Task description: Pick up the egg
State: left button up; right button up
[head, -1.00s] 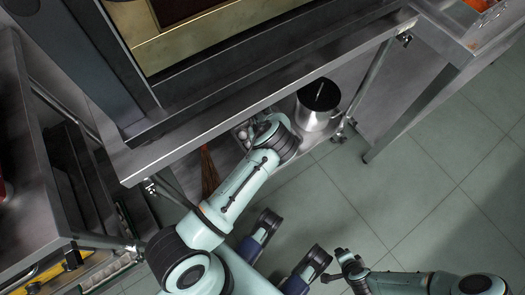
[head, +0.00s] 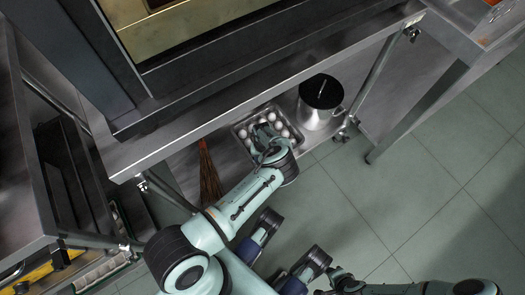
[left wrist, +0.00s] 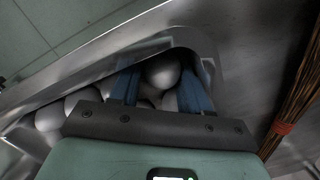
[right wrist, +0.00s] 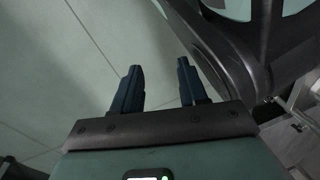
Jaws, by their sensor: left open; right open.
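Several white eggs (head: 277,114) lie in a metal tray (head: 238,128) on the lower shelf of the stand. My left gripper (head: 262,130) reaches in over the tray. In the left wrist view the left gripper (left wrist: 162,82) is open, with one egg (left wrist: 162,71) between its blue fingers near the tray's corner. I cannot tell whether the fingers touch that egg. More eggs (left wrist: 50,117) show to the left, partly hidden by the gripper's body. My right gripper (right wrist: 158,85) is open and empty above the floor.
A metal pot with a dark top (head: 318,104) stands right of the tray. A broom (head: 208,172) is left of it. The oven stand's upper shelf edge (head: 265,94) runs above the tray. The tiled floor (head: 420,190) at right is clear.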

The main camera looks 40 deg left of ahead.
pick_arm(q)
jog(key=shift+s+f, duration=0.1)
jog(key=shift+f, duration=0.05)
jog(key=shift+c, duration=2)
pick_arm(e)
jog(key=shift+w+a, duration=0.1)
pick_arm(q)
jog(key=shift+d, duration=0.1)
notch_tip(320, 180, up, 10)
jog(key=p, duration=0.3)
jog(key=shift+r, duration=0.25)
pick_arm(e)
jog(key=w+a+r+t, duration=0.1)
jog(key=w+r+t, duration=0.1)
jog(key=w+r, duration=0.3)
jog(key=shift+w+r, duration=0.35)
jog(key=shift+r, duration=0.1)
pick_arm(q)
jog(key=shift+s, duration=0.1)
pick_arm(e)
jog(key=shift+s, duration=0.1)
